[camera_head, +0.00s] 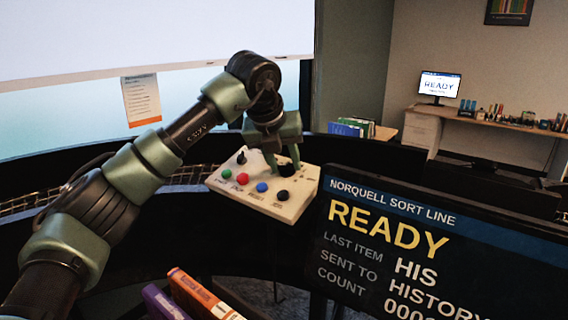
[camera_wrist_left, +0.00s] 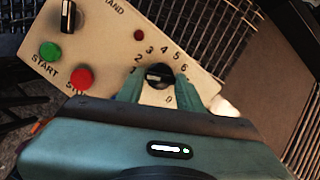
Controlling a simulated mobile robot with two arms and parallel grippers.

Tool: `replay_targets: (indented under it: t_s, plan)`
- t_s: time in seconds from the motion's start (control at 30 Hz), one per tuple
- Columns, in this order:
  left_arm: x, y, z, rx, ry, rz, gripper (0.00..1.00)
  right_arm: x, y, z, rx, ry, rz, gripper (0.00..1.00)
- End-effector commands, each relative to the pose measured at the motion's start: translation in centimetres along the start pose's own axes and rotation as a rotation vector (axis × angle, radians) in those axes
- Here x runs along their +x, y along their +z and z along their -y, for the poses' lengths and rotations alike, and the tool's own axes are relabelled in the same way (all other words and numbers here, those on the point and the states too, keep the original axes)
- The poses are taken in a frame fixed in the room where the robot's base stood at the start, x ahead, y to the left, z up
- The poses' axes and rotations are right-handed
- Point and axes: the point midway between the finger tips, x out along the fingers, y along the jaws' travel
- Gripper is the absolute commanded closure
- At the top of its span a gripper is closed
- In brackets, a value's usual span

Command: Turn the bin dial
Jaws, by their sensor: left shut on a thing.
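The bin dial (camera_wrist_left: 157,71) is a black knob on a cream control panel (camera_wrist_left: 105,45), with printed numbers around it. My left gripper (camera_wrist_left: 160,84) is shut on the dial, with one teal finger on each side of it. A pale mark shows on the knob, but I cannot tell exactly which number it points to. In the head view the left gripper (camera_head: 284,166) reaches down onto the right part of the panel (camera_head: 235,197), and its fingers partly hide the dial. My right gripper is in neither view.
The panel also has a green button (camera_head: 227,174), a red button (camera_head: 242,178), a blue button (camera_head: 262,187), a black button (camera_head: 282,195) and another black knob (camera_head: 241,158). A screen (camera_head: 430,250) reading READY stands at the right.

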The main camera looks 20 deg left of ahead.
Motion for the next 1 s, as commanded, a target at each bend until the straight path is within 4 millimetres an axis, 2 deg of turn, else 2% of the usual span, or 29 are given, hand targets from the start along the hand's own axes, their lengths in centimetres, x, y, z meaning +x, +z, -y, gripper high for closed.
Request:
replay_targets:
  t_s: [0.27,0.3,0.37,0.4,0.77,1.0]
  plan:
    - [-0.1,0.2,0.0,-0.005,-0.001,0.005,1.0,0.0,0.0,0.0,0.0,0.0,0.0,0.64]
    - [-0.1,0.2,0.0,-0.005,-0.001,0.005,0.61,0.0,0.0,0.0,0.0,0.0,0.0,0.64]
    - [-0.1,0.2,0.0,-0.004,-0.001,0.005,0.44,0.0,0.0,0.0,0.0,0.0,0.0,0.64]
    - [-0.1,0.1,0.0,-0.004,-0.001,0.004,0.42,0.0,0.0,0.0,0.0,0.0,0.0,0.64]
    - [-0.5,0.1,0.0,-0.002,-0.001,0.003,0.42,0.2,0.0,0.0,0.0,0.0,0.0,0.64]
    - [-4.2,0.1,0.0,-0.003,-0.003,0.006,0.42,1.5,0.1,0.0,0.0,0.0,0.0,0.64]
